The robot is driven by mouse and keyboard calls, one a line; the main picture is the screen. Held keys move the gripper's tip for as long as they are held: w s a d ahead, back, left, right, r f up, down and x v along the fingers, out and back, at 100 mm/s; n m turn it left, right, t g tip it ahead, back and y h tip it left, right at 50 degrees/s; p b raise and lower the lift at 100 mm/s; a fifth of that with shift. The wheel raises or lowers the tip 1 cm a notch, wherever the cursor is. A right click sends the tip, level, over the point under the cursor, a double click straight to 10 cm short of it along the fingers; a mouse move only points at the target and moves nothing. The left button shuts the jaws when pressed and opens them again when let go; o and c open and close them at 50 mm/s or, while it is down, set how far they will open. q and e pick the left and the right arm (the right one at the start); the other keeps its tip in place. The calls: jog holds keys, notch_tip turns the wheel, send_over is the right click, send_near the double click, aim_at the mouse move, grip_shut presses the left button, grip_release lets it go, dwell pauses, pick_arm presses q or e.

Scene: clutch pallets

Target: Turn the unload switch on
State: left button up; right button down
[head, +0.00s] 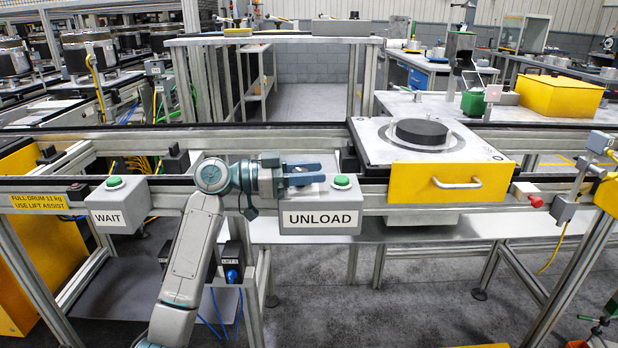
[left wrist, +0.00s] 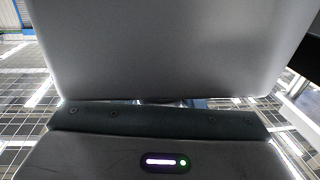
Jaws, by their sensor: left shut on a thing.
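The grey UNLOAD box (head: 345,222) is fixed to the front rail in the middle of the head view, with a white label on its front. A green button (head: 342,181) sits on the right part of its top. My left gripper (head: 312,174) reaches in from the left, low over the left part of the box top. Its fingers are shut on the unload switch, which they largely hide; its position cannot be read. The fingertips stop just left of the green button. The left wrist view shows mostly plain grey surfaces and no clear switch. My right gripper is out of view.
A similar WAIT box (head: 122,207) with a green button is on the rail to the left. A yellow drawer-fronted pallet (head: 400,185) carrying a black disc (head: 422,131) stands right of the UNLOAD box. A red knob (head: 536,201) is farther right.

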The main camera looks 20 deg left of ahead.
pick_arm(q)
jog(key=shift+f, duration=0.1)
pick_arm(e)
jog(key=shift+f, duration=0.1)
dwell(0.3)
pick_arm(q)
jog(key=o, duration=0.9)
jog(key=shift+o, duration=0.2)
jog(key=b+v, duration=0.1)
jog(key=v, duration=0.9)
jog(key=shift+s+a, duration=0.15)
jog(key=shift+a, duration=0.2)
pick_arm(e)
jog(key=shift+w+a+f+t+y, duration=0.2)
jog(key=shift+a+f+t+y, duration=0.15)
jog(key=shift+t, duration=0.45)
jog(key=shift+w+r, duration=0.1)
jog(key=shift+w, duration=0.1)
